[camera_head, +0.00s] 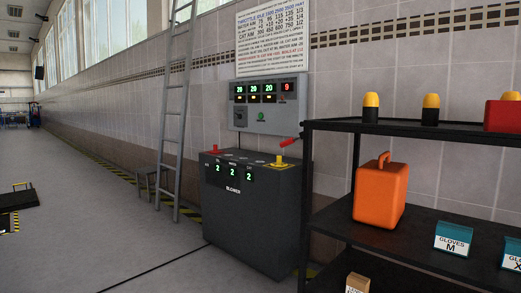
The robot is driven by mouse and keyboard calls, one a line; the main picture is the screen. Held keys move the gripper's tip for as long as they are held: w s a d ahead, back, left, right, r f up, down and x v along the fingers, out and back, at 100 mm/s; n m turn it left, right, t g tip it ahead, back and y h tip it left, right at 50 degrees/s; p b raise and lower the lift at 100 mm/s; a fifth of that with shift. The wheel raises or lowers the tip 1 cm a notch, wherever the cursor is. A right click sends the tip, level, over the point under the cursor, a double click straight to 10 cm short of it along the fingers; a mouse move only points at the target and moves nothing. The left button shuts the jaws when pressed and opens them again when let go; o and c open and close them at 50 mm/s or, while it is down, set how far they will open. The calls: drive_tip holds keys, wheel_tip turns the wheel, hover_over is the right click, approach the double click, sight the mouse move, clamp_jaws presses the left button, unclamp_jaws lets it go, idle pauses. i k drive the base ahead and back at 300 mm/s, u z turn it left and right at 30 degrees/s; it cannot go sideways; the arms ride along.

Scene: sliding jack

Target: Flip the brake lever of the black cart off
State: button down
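I cannot make out a brake lever on either. My gripper is not in view.
The shelves hold an orange canister (381,192), yellow-topped black items and glove boxes (453,239). A dark control console (252,212) with red and yellow levers stands by the tiled wall. A ladder (175,110) leans there. The floor (110,235) at centre left is clear.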

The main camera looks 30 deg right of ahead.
sight(285, 142)
drive_tip(key=z, duration=0.2)
drive_tip(key=i, duration=0.85)
drive_tip(key=z, duration=0.45)
